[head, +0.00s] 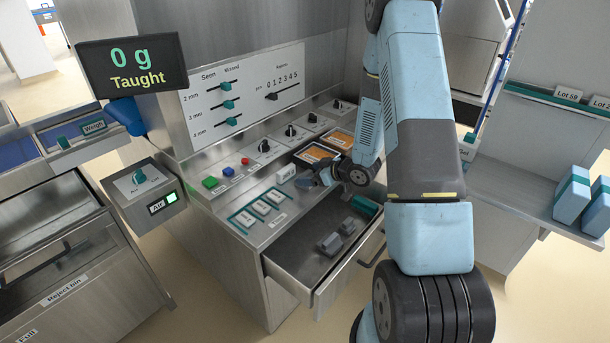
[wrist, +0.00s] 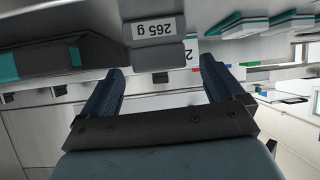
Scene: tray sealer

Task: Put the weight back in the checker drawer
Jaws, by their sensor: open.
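The console top carries teal-outlined slots (head: 262,207), a green button (head: 209,182) and knobs. The display (head: 132,66) reads 0 g, Taught. Blue packs (head: 571,196) stand on a shelf at right.

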